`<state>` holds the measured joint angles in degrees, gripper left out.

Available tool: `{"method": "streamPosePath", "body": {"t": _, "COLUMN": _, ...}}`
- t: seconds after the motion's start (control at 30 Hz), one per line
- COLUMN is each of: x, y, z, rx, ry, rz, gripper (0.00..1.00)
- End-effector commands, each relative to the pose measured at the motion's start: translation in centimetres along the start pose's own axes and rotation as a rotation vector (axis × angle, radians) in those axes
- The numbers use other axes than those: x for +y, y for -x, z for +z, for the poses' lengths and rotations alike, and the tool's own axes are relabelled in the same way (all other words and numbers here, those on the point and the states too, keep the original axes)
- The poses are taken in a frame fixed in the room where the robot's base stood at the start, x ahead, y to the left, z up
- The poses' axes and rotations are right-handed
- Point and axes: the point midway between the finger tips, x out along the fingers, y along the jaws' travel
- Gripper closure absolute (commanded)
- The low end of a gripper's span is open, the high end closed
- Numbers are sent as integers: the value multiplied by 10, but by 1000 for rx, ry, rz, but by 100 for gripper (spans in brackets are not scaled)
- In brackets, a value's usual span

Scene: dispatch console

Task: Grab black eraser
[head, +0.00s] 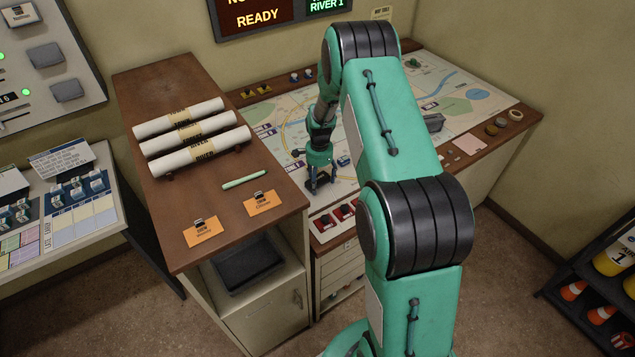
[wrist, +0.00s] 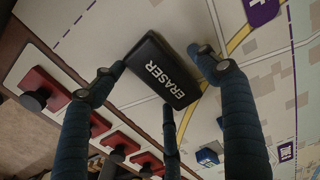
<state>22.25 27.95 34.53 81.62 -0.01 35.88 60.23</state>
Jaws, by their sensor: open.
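The black eraser (wrist: 163,72), a dark block with white "ERASER" lettering, lies on the map surface (wrist: 130,30) in the wrist view. My gripper (head: 319,186) is low over the near left edge of the map table in the head view. It is open, with its fingers spread around the eraser: one at its left end, one at its right end, one at its near side. The wrist view does not settle whether any finger touches it. In the head view the eraser is hard to tell from the dark fingers.
Red switches (wrist: 115,142) line the table edge beside the eraser. A small blue piece (wrist: 207,157) lies on the map near the right finger. A wooden cabinet top (head: 230,155) with rolled papers (head: 198,150) and a pale green stick (head: 244,179) stands left of my gripper.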

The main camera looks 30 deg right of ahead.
Motion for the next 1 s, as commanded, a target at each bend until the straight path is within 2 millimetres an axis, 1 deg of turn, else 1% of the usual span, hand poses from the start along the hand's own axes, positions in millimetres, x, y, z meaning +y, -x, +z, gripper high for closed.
{"method": "streamPosePath", "body": {"t": 0.03, "x": 0, "y": 0, "z": 0, "rx": 0, "ry": 0, "rz": 0, "gripper": 26}}
{"method": "streamPosePath", "body": {"t": 0.07, "x": 0, "y": 0, "z": 0, "rx": 0, "ry": 0, "rz": 0, "gripper": 28}}
{"method": "streamPosePath", "body": {"t": 0.1, "x": 0, "y": 0, "z": 0, "rx": 0, "ry": 0, "rz": 0, "gripper": 36}}
{"method": "streamPosePath", "body": {"t": 0.17, "x": 0, "y": 0, "z": 0, "rx": 0, "ry": 0, "rz": 0, "gripper": 48}}
{"method": "streamPosePath", "body": {"t": 0.2, "x": 0, "y": 0, "z": 0, "rx": 0, "ry": 0, "rz": 0, "gripper": 56}}
{"method": "streamPosePath", "body": {"t": 0.27, "x": 0, "y": 0, "z": 0, "rx": 0, "ry": 0, "rz": 0, "gripper": 68}}
{"method": "streamPosePath", "body": {"t": 0.3, "x": 0, "y": 0, "z": 0, "rx": 0, "ry": 0, "rz": 0, "gripper": 76}}
{"method": "streamPosePath", "body": {"t": 0.57, "x": 0, "y": 0, "z": 0, "rx": 0, "ry": 0, "rz": 0, "gripper": 76}}
{"method": "streamPosePath", "body": {"t": 0.73, "x": 0, "y": 6, "z": 0, "rx": 0, "ry": 0, "rz": 0, "gripper": 76}}
{"method": "streamPosePath", "body": {"t": 0.87, "x": 0, "y": 18, "z": 0, "rx": 0, "ry": 0, "rz": 0, "gripper": 76}}
{"method": "streamPosePath", "body": {"t": 1.0, "x": -1, "y": 38, "z": 0, "rx": 1, "ry": 0, "rz": -2, "gripper": 76}}
